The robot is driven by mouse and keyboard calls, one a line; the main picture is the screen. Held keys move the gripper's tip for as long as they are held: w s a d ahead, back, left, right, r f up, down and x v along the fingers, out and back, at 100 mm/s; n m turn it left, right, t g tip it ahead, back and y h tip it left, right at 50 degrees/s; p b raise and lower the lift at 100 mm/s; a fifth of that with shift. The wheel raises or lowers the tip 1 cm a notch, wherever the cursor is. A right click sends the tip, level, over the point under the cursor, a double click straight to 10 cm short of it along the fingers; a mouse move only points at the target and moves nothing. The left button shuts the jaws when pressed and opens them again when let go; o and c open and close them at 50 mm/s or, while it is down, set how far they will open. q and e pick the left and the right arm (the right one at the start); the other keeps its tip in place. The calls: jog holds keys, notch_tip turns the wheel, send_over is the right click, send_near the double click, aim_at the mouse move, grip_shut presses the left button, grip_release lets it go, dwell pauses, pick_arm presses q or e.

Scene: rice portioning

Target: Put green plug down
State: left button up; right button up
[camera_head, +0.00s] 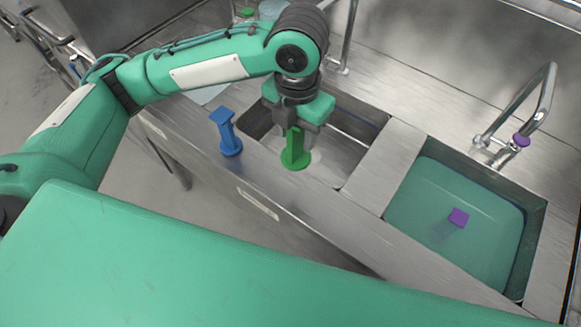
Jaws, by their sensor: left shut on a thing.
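The green plug (295,151) has a round flat base and an upright handle. My left gripper (293,122) is shut on its handle, pointing down at the front edge of the left sink basin (345,135). The plug looks upright, base down. I cannot tell whether its base touches the counter rim or hangs just above it. My right gripper is not in view.
A blue plug (227,133) stands on the counter just left of the left basin. The right basin (460,190) holds greenish water with a purple plug (458,218) in it. A faucet (525,105) with a purple knob stands behind it. The steel strip between the basins is clear.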

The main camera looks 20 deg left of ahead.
aim_at(296, 159)
pick_arm(q)
notch_tip(296, 159, down, 9)
jog(key=shift+f+p, duration=0.1)
jog(key=shift+p, duration=0.4)
jog(key=shift+f+p, duration=0.3)
jog(key=shift+f, duration=2.05)
jog(key=shift+f, duration=0.1)
jog(key=o, duration=1.1)
